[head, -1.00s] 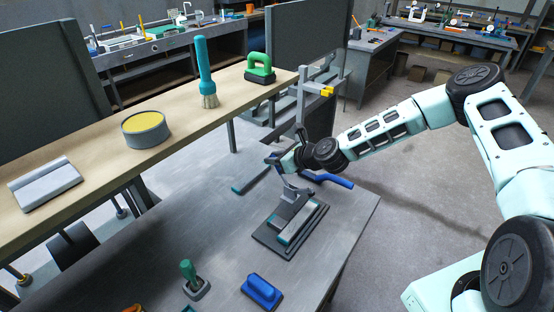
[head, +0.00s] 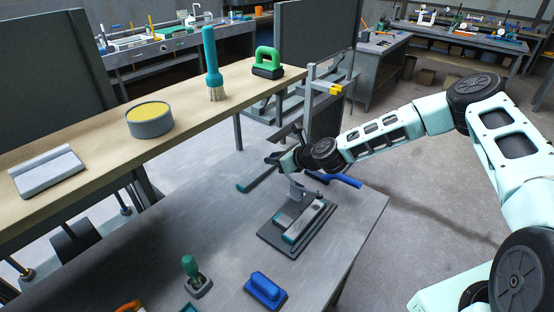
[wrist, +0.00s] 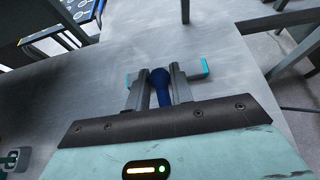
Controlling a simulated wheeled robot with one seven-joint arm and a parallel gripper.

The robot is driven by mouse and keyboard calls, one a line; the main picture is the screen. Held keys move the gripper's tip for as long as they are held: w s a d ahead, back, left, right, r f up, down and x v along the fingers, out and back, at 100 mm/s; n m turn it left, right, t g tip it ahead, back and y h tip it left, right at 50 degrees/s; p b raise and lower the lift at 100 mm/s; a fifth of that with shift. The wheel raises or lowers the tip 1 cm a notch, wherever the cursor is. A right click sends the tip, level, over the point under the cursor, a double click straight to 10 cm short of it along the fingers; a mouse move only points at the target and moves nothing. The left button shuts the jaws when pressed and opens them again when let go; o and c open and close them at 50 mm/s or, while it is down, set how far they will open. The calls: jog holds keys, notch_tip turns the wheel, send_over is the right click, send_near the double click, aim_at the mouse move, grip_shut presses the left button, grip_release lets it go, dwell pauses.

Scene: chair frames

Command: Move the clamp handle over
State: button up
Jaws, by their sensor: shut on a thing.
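The clamp (head: 297,228) stands on a dark base plate on the grey bench, with a pale metal bar along it and a grey linkage (head: 300,190) rising at its far end. My gripper (head: 276,158) is above and beyond that far end. In the wrist view, my gripper (wrist: 160,88) is shut around the dark blue clamp handle (wrist: 160,77), whose rounded end shows between the two grey fingers. In the head view my wrist and fingers hide where the handle joins the linkage.
A blue curved grip (head: 345,180) lies just right of my gripper; I cannot tell what it belongs to. A teal-ended bar (head: 248,184) lies left. A blue block (head: 264,290) and a green-handled tool (head: 192,275) stand nearer. A wooden shelf (head: 95,165) runs along the left.

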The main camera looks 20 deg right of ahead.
jog(key=shift+w+a+f+b, duration=0.15)
jog(key=shift+w+f+b, duration=0.1)
jog(key=shift+f+b, duration=0.15)
jog(key=shift+w+a+f+b, duration=0.15)
jog(key=shift+w+f+b, duration=0.1)
jog(key=shift+f, duration=0.25)
jog(key=shift+w+a+f+b, duration=0.15)
jog(key=shift+w+f+b, duration=0.05)
jog(key=shift+f+b, duration=0.45)
jog(key=shift+w+a+f+b, duration=0.15)
jog(key=shift+f+b, duration=0.4)
jog(key=shift+f, duration=0.15)
jog(key=shift+r, duration=0.1)
jog(key=o, duration=0.8)
jog(key=shift+o, duration=0.2)
